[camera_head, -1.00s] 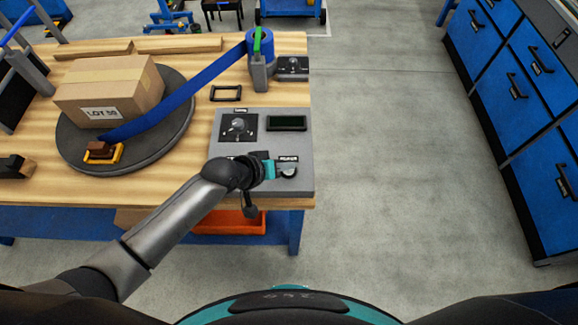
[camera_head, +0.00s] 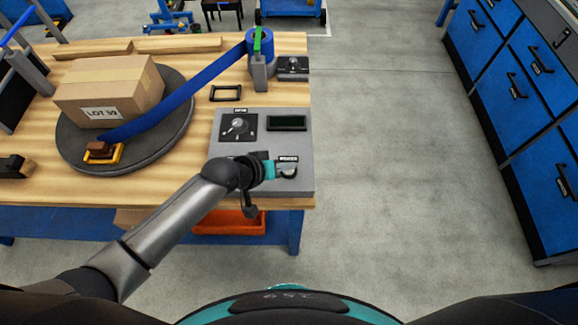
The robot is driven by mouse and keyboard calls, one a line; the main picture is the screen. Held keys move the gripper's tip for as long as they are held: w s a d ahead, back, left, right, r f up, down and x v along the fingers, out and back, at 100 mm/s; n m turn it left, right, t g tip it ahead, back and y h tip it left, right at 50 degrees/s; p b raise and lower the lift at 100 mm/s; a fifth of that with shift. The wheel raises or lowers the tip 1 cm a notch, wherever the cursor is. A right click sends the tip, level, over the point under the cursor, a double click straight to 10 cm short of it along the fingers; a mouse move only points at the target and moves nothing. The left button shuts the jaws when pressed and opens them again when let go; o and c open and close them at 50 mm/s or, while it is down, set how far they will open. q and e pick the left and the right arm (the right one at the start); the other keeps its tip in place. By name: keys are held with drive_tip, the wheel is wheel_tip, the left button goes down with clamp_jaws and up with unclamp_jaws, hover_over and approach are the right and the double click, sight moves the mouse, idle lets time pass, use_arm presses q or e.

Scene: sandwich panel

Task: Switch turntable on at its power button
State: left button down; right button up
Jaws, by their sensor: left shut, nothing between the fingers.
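The turntable (camera_head: 178,135) is a dark round disc on the wooden bench. A taped cardboard box (camera_head: 130,85) stands on it, with a blue film strip (camera_head: 190,98) running from its front to a film roll. The grey control panel (camera_head: 300,150) sits at the bench's front right corner, with a knob, a dark display and a labelled power button (camera_head: 289,172) at its front right. My left gripper (camera_head: 271,169) is shut and empty, its teal tip just left of the button. I cannot tell whether it touches it. My right gripper is not in view.
The blue film roll (camera_head: 260,50) on its post stands behind the panel, beside a small black dial box (camera_head: 292,67). A black frame handle (camera_head: 226,93) lies nearby. An orange bin (camera_head: 228,224) sits under the bench. Blue drawers (camera_head: 530,120) stand at right, with clear floor between.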

sight(286, 173)
use_arm(q)
drive_tip(key=shift+f, duration=0.4)
drive_tip(key=shift+s+r+p, duration=0.1)
drive_tip(key=shift+r+p, duration=0.25)
drive_tip(key=shift+p, duration=0.05)
drive_tip(key=shift+r, duration=0.1)
wheel_tip(286, 173, up, 6)
drive_tip(key=p, duration=0.6)
idle(0.5)
